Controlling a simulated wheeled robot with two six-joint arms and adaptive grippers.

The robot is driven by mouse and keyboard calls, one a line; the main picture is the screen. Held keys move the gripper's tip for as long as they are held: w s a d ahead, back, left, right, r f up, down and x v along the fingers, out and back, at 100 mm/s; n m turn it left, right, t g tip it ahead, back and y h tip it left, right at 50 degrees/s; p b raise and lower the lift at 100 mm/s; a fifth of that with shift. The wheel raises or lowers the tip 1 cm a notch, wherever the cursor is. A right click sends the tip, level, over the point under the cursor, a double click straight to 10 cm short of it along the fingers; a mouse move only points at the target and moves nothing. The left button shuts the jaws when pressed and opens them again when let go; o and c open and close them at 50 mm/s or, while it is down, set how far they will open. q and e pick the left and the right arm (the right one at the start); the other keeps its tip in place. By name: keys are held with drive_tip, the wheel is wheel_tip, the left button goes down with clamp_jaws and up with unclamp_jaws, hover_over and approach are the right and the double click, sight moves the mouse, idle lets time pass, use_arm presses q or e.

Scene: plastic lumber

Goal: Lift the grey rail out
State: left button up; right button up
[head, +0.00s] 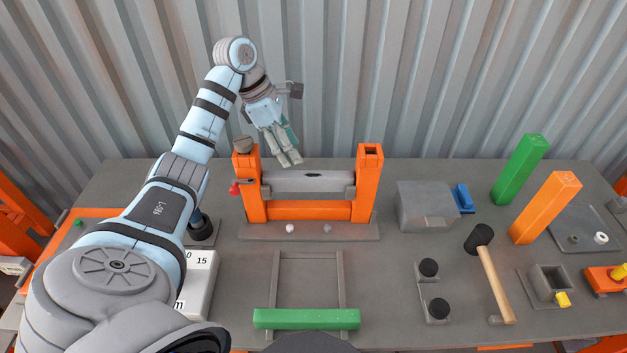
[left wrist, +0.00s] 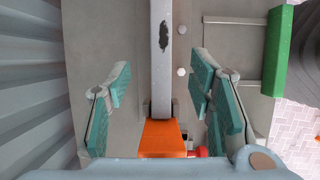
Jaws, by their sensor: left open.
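The grey rail (head: 312,182) lies level between two orange posts (head: 251,187) (head: 367,182), above an orange crossbar (head: 310,210). It has a dark worn patch. My left gripper (head: 287,159) is above the rail's left part, near the left post, fingers pointing down. In the left wrist view the rail (left wrist: 161,70) runs between the spread teal finger pads of my gripper (left wrist: 160,87), with a gap on both sides. One rail end meets an orange post (left wrist: 162,138); how it sits there is hidden. My right gripper is not in view.
A red knob (head: 235,188) sticks out of the left post. A green bar (head: 306,318) lies across a flat grey frame in front. Right are a grey block (head: 427,206), a mallet (head: 492,277), and upright green (head: 519,169) and orange (head: 545,207) posts. A corrugated wall stands behind.

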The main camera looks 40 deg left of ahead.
sight(307, 173)
use_arm(q)
drive_tip(key=f, duration=0.1)
drive_tip(key=d+f, duration=0.1)
drive_tip(key=d+f+p, duration=0.1)
drive_tip(key=shift+s+f, duration=0.25)
drive_tip(key=shift+f, duration=0.15)
drive_tip(key=w+f, duration=0.1)
drive_tip(key=f, duration=0.1)
drive_tip(key=w+f+p, duration=0.1)
drive_tip(key=f, duration=0.1)
drive_tip(key=w+d+f, duration=0.1)
drive_tip(key=shift+f, duration=0.4)
drive_tip(key=shift+w+d+f, duration=0.1)
drive_tip(key=shift+f, duration=0.25)
drive_tip(key=shift+s+r, duration=0.1)
drive_tip(key=shift+s, duration=0.2)
drive_tip(key=shift+c, duration=1.4)
clamp_jaws()
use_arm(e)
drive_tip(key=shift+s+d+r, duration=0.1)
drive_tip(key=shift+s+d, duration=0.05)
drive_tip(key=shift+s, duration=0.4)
